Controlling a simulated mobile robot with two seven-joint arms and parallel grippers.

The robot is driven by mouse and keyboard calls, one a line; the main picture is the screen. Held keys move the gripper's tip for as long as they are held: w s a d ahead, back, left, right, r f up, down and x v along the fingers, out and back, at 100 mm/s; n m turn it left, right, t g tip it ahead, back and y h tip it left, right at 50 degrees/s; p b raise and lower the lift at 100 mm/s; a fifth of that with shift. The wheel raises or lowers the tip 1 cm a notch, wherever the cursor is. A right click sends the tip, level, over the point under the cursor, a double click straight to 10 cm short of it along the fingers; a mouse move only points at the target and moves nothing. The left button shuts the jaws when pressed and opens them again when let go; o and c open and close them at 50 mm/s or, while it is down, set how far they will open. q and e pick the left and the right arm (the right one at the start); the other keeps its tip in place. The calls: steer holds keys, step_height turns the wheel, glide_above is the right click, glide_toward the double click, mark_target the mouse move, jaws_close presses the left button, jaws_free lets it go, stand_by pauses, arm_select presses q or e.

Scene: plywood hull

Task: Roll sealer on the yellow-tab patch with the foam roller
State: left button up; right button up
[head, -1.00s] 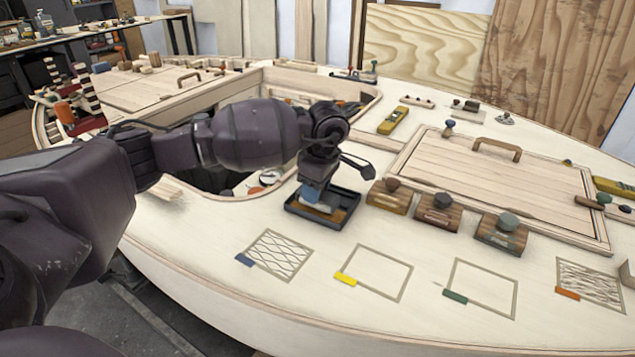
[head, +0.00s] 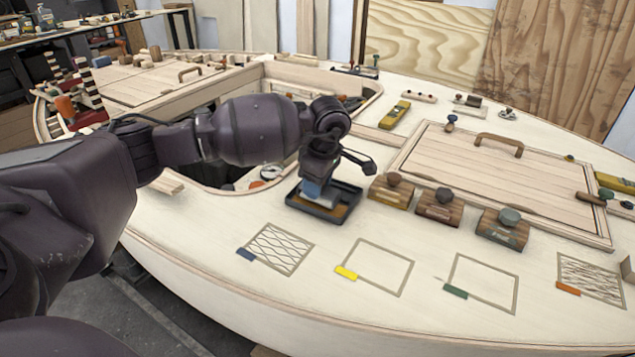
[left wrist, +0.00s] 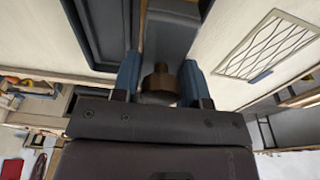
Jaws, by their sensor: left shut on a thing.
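The yellow-tab patch is a blank outlined square (head: 409,277) with a yellow tab (head: 346,272) on the pale deck, at lower middle in the head view. My left gripper (head: 314,188) points down over a dark shallow tray (head: 352,190) with a brownish floor. It is shut on a tool, likely the foam roller; in the left wrist view a brown knob-like handle end (left wrist: 160,82) sits between its blue fingers, with a grey part (left wrist: 172,35) beyond. The roller's foam is mostly hidden by the gripper. My right gripper is out of view.
A blue-tab patch with wavy lines (head: 278,249), a green-tab blank patch (head: 482,284) and an orange-tab hatched patch (head: 591,280) lie in the same row. Wooden blocks with knobs (head: 439,209) stand right of the tray. A hatch (head: 495,170) and an open cockpit lie behind.

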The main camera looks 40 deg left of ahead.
arm_select(q)
steer(key=shift+f, duration=0.35)
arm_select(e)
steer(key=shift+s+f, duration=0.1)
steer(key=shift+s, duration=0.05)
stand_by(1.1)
arm_select(q)
steer(key=shift+r+p, duration=1.2)
steer(key=shift+r, duration=2.95)
steer(key=shift+f, duration=0.1)
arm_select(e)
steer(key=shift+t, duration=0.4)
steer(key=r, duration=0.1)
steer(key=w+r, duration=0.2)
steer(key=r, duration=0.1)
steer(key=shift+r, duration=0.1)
